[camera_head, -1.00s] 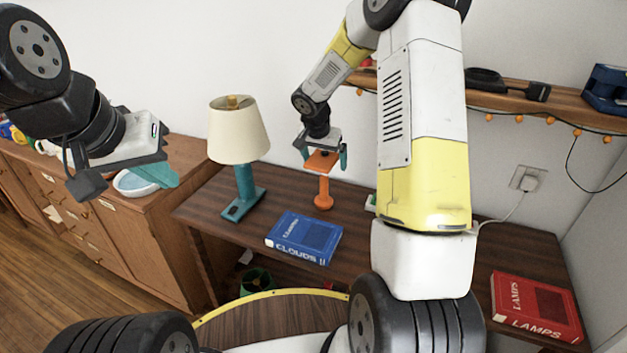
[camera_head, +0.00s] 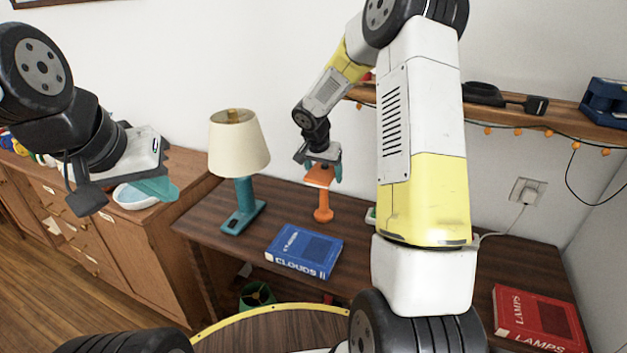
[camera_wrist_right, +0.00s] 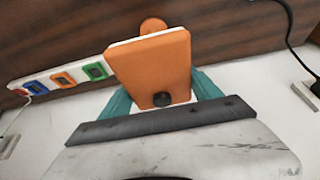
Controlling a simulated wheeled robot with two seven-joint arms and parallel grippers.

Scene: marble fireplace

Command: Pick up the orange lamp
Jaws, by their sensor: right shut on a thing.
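The orange lamp (camera_head: 322,200) stands upside down on the dark desk, its rectangular base plate on top and its rounded end below. It shows no shade. My right gripper (camera_head: 323,174) comes down from above with its teal fingers shut on the base plate. In the right wrist view the orange plate (camera_wrist_right: 155,65) with a black knob lies between the teal fingers (camera_wrist_right: 160,92). The rounded end appears to rest on the desk. My left gripper (camera_head: 125,190) hangs empty over the cabinet at the left; its finger gap is unclear.
A teal lamp with a cream shade (camera_head: 240,145) stands left of the orange lamp. A blue book (camera_head: 304,251) lies in front, a red book (camera_head: 540,318) at right. A power strip (camera_wrist_right: 62,78) lies behind. A shelf (camera_head: 540,112) is on the wall.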

